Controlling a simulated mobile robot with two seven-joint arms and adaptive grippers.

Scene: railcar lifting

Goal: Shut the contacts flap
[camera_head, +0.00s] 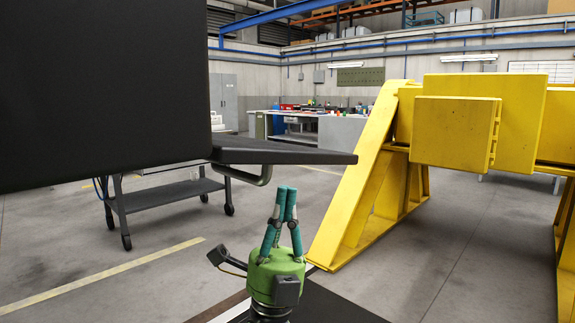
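A yellow box-shaped panel (453,133) stands out from the front of a large yellow steel structure (360,205) on the right. Small hinge-like or latch-like parts show along its right edge. It is the likeliest contacts flap, but I cannot tell this for sure, nor how far it is open. My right gripper (286,190) has a green body and teal fingers. It points up at the lower middle, left of the structure and apart from the panel. Its fingertips are together with nothing seen between them. My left gripper is out of view.
A large dark panel (100,90) with a black ledge (280,153) fills the upper left, close to the camera. A grey wheeled cart (165,196) stands below it. Workbenches (340,132) line the back. The floor (460,240) between the structure's legs is clear.

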